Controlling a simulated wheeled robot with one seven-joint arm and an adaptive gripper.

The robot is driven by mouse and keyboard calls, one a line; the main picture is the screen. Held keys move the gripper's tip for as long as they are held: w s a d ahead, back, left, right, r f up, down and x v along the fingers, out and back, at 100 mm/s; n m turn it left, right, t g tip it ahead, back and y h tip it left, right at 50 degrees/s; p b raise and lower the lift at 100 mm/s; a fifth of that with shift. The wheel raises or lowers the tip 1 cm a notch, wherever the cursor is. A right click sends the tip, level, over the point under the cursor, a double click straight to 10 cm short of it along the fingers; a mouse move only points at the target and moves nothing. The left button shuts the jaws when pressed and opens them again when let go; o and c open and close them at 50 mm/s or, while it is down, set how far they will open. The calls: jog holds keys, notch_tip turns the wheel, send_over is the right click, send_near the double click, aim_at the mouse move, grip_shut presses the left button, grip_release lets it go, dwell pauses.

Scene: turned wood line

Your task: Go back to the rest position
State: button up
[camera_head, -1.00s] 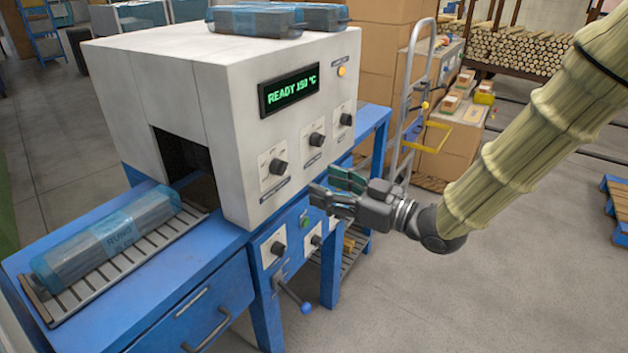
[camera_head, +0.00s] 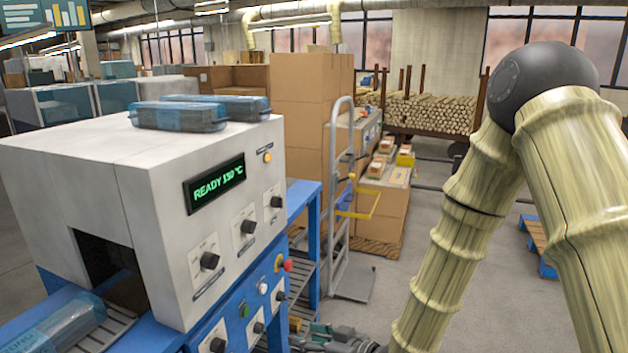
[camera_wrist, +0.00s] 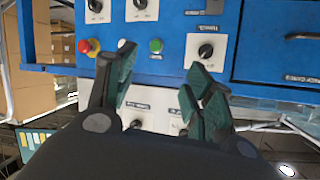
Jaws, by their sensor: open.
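My gripper (camera_wrist: 162,88) is open and empty in the wrist view, its dark green pads spread apart in front of a blue control panel (camera_wrist: 165,12). In the head view my gripper (camera_head: 340,338) shows only in part at the bottom edge, low beside the machine's front. My arm folds down from a raised elbow at the right. The white machine (camera_head: 70,170) with a green "READY 150 °C" display (camera_head: 214,184) stands at the left. A blue wrapped pack (camera_head: 60,325) lies on the roller bed at its opening.
Two blue wrapped packs lie on top of the machine, one in front (camera_head: 178,115). A hand truck (camera_head: 340,190) and stacked cardboard boxes (camera_head: 300,100) stand behind. A blue pallet (camera_head: 540,245) lies at the right. Grey floor is clear between.

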jog(key=s+d+f+m+g+h+p, duration=0.1)
jog(key=s+d+f+m+h, duration=0.1)
jog(key=s+d+f, duration=0.3)
jog(key=s+d+f+m+h+p, duration=0.1)
jog(key=d+f+m+h, duration=0.1)
jog(key=f, duration=0.5)
jog(key=s+d+f+m+g+h+p, duration=0.1)
jog(key=s+d+f+g+h, duration=0.1)
jog(key=s+d+f, duration=0.3)
jog(key=s+d+f+m+g+h, duration=0.2)
jog(key=s+d, duration=0.4)
jog(key=s, duration=0.6)
jog(key=s+d+f+m+g+h+p, duration=0.1)
jog(key=s+d+f+g+h, duration=0.2)
jog(key=s+d+f, duration=0.3)
jog(key=s+f, duration=0.1)
jog(key=s, duration=0.2)
jog(key=shift+s+d+f+m+p, duration=0.15)
jog(key=shift+s+f+m+p, duration=0.05)
jog(key=shift+f+m+p, duration=0.1)
